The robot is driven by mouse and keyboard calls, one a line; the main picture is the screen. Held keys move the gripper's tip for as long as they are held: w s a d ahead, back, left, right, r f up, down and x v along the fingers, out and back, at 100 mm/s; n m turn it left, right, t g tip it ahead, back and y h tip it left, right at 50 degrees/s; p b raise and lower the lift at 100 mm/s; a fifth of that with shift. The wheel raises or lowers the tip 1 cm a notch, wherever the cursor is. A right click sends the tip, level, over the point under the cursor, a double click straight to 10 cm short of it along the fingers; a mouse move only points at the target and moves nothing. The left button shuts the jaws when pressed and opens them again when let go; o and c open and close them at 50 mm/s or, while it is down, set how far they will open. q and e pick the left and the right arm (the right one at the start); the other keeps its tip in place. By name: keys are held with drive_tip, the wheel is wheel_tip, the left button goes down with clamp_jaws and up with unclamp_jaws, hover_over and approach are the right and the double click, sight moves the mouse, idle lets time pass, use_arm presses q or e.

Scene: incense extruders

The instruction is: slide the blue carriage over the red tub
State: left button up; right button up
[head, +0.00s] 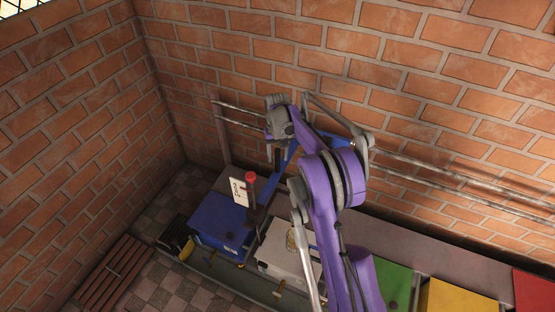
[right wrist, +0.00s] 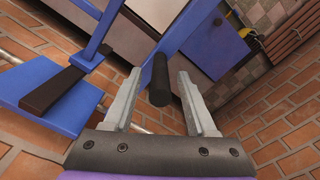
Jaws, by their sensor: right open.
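The blue carriage (head: 288,157) sits on the rails along the brick wall, above the left end of the tub row and partly hidden by my purple right arm. The red tub (head: 533,291) is at the far right end of the row, cut by the picture edge. My right gripper (head: 280,125) is up at the carriage. In the right wrist view its two fingers (right wrist: 159,73) are open, one on each side of a dark cylindrical handle (right wrist: 160,88) near a blue bar. The carriage's blue plate (right wrist: 70,108) shows at left there. My left gripper is not in view.
The rails (head: 450,178) run clear to the right. A red-topped post (head: 250,178) with a white card stands near the blue tub.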

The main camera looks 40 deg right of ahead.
drive_tip(key=shift+f, duration=1)
drive_tip(key=shift+c, duration=0.2)
clamp_jaws()
idle(0.6)
